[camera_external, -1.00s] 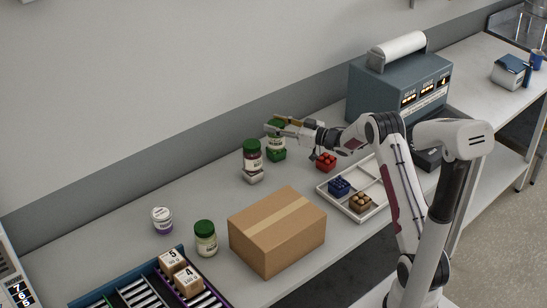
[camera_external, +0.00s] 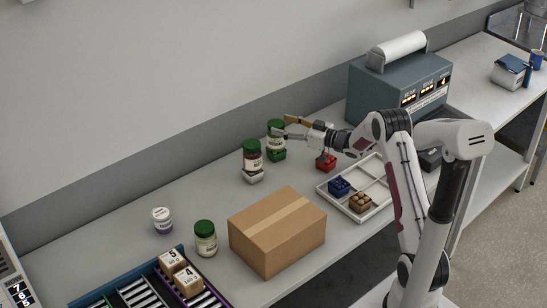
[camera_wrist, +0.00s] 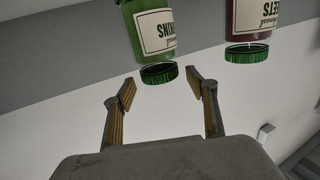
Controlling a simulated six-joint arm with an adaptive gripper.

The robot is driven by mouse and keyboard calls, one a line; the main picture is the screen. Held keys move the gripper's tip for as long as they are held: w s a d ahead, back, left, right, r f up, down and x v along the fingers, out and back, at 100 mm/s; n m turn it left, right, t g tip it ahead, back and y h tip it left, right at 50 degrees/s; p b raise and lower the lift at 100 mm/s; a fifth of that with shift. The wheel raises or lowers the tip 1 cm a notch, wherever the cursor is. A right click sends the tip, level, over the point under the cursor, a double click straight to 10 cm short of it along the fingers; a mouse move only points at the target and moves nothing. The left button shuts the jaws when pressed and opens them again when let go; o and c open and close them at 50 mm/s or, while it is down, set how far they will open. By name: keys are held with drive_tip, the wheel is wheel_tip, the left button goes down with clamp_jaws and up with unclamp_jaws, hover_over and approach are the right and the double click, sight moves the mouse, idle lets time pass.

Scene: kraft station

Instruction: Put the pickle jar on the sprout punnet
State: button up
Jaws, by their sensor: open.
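The green-lidded jar with green contents, taken as the pickle jar (camera_external: 276,131), stands upright on a small green punnet (camera_external: 276,154), taken as the sprout punnet. In the wrist view the jar (camera_wrist: 152,30) appears upside down, its label ending in "KINS". My gripper (camera_external: 288,127) is open and empty at the right of the jar. In the wrist view its two fingertips (camera_wrist: 161,82) are spread below the jar's lid in the picture, with nothing between them. The punnet is out of the wrist view.
A beets jar (camera_external: 252,154) stands on a pale punnet (camera_external: 253,176), close left. A red punnet (camera_external: 326,163) sits below my gripper. A white tray (camera_external: 379,203) holds blue and brown punnets. A cardboard box (camera_external: 276,235), another green-lidded jar (camera_external: 205,240) and a small white-lidded jar (camera_external: 162,220) stand nearer.

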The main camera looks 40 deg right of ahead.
drive_tip(key=v, duration=0.8)
drive_tip(key=shift+s, duration=0.3)
idle(0.5)
wheel_tip(320, 180, up, 9)
drive_tip(key=s+m+g+h, duration=0.1)
drive_tip(key=m+h, duration=0.1)
drive_tip(key=h, duration=0.3)
drive_tip(key=s+a+r+m+g+h, duration=0.2)
drive_tip(key=s+a+r+h, duration=0.25)
drive_tip(key=s, duration=0.45)
drive_tip(key=s+a+f+g+y, duration=0.1)
drive_tip(key=s+a, duration=0.4)
drive_tip(key=s, duration=0.6)
drive_tip(key=s+a+f+g+y, duration=0.1)
drive_tip(key=s+a+f+g, duration=0.2)
drive_tip(key=s, duration=0.9)
drive_tip(key=s+a+f+g+y, duration=0.1)
drive_tip(key=s+a+f+g, duration=0.1)
drive_tip(key=s+a, duration=0.4)
drive_tip(key=s+g, duration=0.1)
drive_tip(key=s, duration=0.4)
drive_tip(key=shift+s+a+g, duration=0.25)
drive_tip(key=shift+a+g, duration=0.05)
